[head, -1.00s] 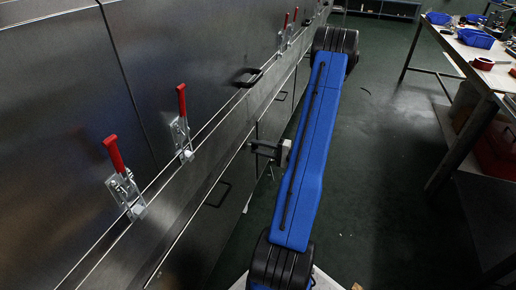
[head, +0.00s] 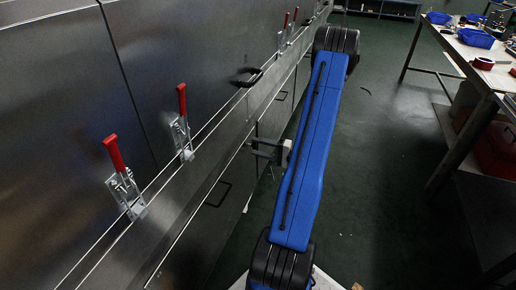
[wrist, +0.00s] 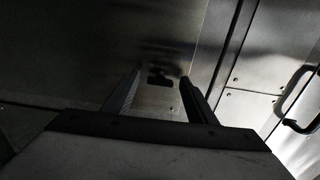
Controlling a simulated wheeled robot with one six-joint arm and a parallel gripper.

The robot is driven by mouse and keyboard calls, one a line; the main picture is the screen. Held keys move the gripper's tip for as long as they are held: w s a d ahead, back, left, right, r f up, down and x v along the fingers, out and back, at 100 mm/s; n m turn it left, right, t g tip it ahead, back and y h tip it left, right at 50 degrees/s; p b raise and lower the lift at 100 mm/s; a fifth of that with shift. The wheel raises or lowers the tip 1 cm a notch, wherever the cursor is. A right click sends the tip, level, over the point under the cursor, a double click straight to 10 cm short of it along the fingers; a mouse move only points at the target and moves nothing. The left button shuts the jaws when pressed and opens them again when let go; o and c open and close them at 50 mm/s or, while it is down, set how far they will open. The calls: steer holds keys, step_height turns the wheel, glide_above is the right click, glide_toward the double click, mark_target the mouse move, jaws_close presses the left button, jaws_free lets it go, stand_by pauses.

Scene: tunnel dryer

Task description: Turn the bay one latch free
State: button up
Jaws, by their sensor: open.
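A small dark latch (wrist: 160,79) with a T-like shape sits on a metal plate on the dryer's steel wall in the wrist view. My gripper (wrist: 158,90) is open, with one finger on each side of the latch in that picture. I cannot tell how far the fingertips are from it, and no contact shows. In the head view my gripper (head: 254,149) points left at the lower dryer wall, beside my blue arm. The latch cannot be made out there. No label showing the bay number is readable.
Red-handled toggle clamps (head: 121,172) (head: 182,123) and a black pull handle (head: 247,78) stick out from the dryer wall. A lower handle (head: 218,194) is below. The wrist view shows another handle (wrist: 293,105) at right. A workbench (head: 482,62) stands right across open floor (head: 385,150).

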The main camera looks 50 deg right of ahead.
steer(key=v, duration=1.7)
steer(key=shift+s, duration=0.1)
steer(key=w+a+r+n+g+y, duration=0.1)
steer(key=w+a+r+n+g, duration=0.15)
steer(key=a+r+g, duration=0.4)
steer(key=w+a+r+n+g+y, duration=0.1)
steer(key=w+a+r+n+g, duration=0.15)
steer(key=a, duration=0.75)
steer(key=w+a+r+n+g+y, duration=0.25)
steer(key=a+r+g, duration=0.2)
steer(key=a, duration=0.45)
steer(key=s+a+r+n+t+h, duration=0.1)
steer(key=s+a+r+n+h, duration=0.2)
steer(key=s+a+r+h, duration=0.2)
steer(key=s+a+r+n+h, duration=0.3)
steer(key=s+a+r+h, duration=0.3)
steer(key=a, duration=0.6)
steer(key=shift+s+r+t, duration=0.35)
steer(key=shift+s+r, duration=0.3)
steer(key=shift+r, duration=0.25)
steer(key=shift+h, duration=0.25)
